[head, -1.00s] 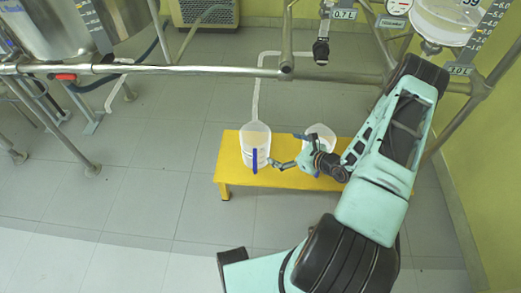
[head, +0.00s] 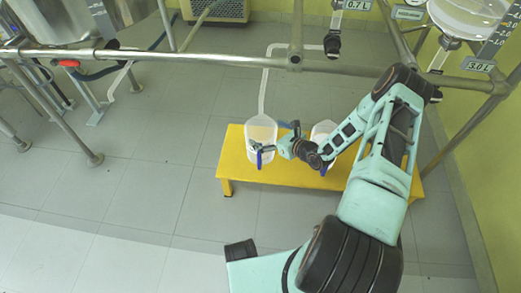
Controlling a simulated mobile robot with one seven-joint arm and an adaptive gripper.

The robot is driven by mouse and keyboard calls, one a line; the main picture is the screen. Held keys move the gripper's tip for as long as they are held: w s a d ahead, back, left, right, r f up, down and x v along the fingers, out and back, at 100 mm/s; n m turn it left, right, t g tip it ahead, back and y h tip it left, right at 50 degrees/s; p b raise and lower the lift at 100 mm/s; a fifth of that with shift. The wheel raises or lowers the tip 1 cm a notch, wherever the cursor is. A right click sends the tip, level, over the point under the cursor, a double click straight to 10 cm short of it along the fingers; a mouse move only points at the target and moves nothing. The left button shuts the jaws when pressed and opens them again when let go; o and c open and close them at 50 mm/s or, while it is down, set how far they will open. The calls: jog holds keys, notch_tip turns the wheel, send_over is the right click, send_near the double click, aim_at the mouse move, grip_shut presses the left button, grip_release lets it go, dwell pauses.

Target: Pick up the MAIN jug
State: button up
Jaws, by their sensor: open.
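Two clear jugs with blue handles stand on a low yellow bench (head: 238,172). The left jug (head: 262,131) is upright and holds something pale. Its blue handle (head: 259,160) faces me. The right jug (head: 321,130) is partly hidden behind my arm, with a bit of its blue handle (head: 324,169) showing below. No label reading MAIN can be made out on either jug. My gripper (head: 262,148) is open at the front of the left jug, by the top of its handle. Whether the fingers are around the handle or only in front of it, I cannot tell.
A metal rail (head: 200,57) crosses above the bench. Glass vessels marked 0.7 L and 3.0 L (head: 468,18) hang at the upper right. The floor left of the bench is clear.

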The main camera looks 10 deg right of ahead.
jog(key=shift+x, duration=0.95)
jog(key=c, duration=1.5)
jog(key=shift+r, duration=0.2)
